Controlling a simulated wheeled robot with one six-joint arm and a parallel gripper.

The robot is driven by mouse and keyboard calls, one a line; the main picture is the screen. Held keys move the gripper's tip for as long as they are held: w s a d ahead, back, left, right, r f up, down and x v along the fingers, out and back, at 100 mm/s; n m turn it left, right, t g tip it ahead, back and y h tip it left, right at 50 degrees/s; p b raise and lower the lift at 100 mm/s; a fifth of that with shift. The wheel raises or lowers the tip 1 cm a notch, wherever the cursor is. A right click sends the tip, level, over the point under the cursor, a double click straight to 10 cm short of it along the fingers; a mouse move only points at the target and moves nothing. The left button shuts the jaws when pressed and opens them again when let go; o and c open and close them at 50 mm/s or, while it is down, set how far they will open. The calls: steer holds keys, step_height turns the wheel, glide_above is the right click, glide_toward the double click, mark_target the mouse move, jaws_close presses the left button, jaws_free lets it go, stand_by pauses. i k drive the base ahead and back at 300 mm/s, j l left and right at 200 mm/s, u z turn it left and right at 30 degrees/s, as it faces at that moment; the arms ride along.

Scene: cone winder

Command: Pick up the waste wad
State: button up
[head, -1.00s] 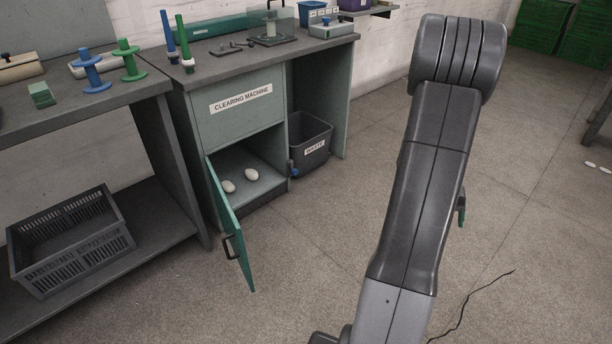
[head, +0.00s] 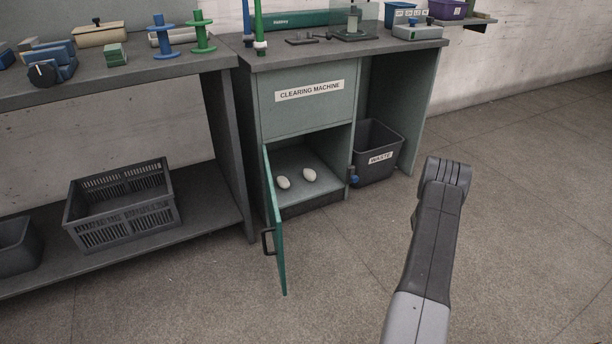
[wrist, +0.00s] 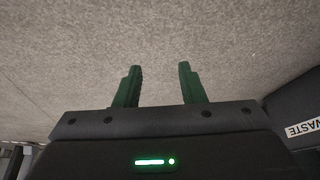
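Two white rounded lumps lie in the open lower compartment of the clearing machine (head: 309,92), a left lump (head: 283,182) and a right lump (head: 309,174). I cannot tell whether either is the waste wad, and nothing else in view is clearly a wad. My gripper (wrist: 158,76) is open in the wrist view, its two green fingers apart with only bare floor showing between them. In the head view my arm reaches up at the right, and the gripper itself is hidden. No lump shows at the gripper.
The green door (head: 277,230) stands open toward me. A dark waste bin (head: 380,170) stands right of the compartment; its label shows at the right of the wrist view (wrist: 310,126). A grey crate (head: 122,205) sits on the lower shelf at left. The floor at right is clear.

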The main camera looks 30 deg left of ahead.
mark_target(309, 175)
steer(key=i+l+u, duration=0.15)
steer(key=i+u, duration=0.3)
steer(key=i+l+u, duration=0.6)
steer(key=u, duration=0.25)
steer(key=i+l+u, duration=0.2)
steer(key=l+u, duration=0.25)
steer(key=i+l+u, duration=0.2)
steer(key=l, duration=0.2)
steer(key=l+u, duration=0.2)
steer(key=l, duration=0.15)
steer(key=i+l+u, duration=0.2)
steer(key=l, duration=0.25)
steer(key=l+u, duration=0.2)
steer(key=l, duration=0.2)
